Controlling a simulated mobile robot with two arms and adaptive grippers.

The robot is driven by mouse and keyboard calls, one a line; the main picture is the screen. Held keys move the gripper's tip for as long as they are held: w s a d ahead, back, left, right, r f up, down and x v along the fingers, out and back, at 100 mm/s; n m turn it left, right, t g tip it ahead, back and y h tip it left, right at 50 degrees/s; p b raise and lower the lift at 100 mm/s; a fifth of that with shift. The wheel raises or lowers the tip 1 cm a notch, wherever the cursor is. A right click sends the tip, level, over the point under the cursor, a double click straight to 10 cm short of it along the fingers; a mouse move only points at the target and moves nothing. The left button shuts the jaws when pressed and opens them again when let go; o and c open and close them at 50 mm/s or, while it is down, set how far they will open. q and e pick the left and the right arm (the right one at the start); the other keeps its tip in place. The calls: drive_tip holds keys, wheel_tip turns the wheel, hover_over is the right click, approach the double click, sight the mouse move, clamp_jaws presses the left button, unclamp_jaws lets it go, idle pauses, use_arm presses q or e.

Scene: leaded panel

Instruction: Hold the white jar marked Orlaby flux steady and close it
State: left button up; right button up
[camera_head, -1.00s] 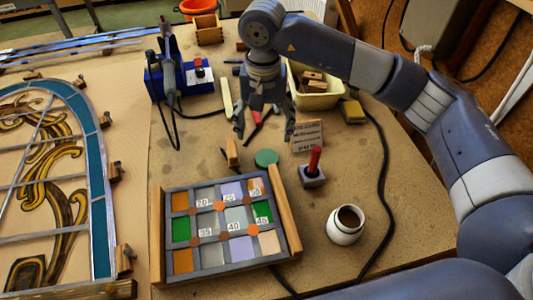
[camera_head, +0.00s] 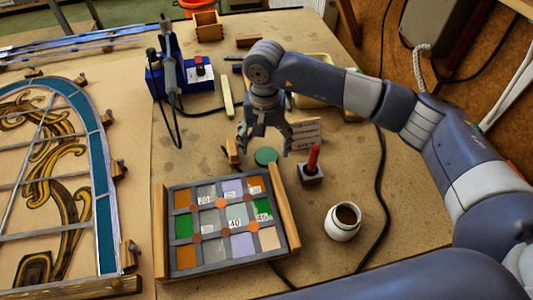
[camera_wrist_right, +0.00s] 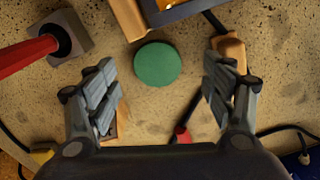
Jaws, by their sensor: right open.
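The white jar (camera_head: 343,222) stands upright and open on the bench at the lower right of the head view, with brown contents in its mouth. A round green lid (camera_head: 266,156) lies flat on the bench above the leaded panel; it also shows in the right wrist view (camera_wrist_right: 158,64). My right gripper (camera_head: 264,150) is open and empty over the lid, its fingers apart on either side of it in the wrist view (camera_wrist_right: 162,92). Any marking on the jar is too small to read. My left gripper is not in view.
A small framed panel (camera_head: 168,222) with numbered glass pieces lies left of the jar. A red-handled tool stands in a grey block (camera_head: 312,174) between lid and jar. A black cable (camera_head: 381,190) runs right of the jar. A wooden-handled tool (camera_wrist_right: 229,50) lies near the lid.

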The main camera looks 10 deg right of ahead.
sight(267, 156)
drive_tip(key=f, duration=0.2)
drive_tip(key=f+p, duration=0.1)
drive_tip(key=f, duration=0.1)
drive_tip(key=shift+w+d, duration=0.15)
drive_tip(key=shift+d, duration=0.05)
drive_tip(key=shift+c, duration=0.2)
drive_tip(key=c, duration=0.7)
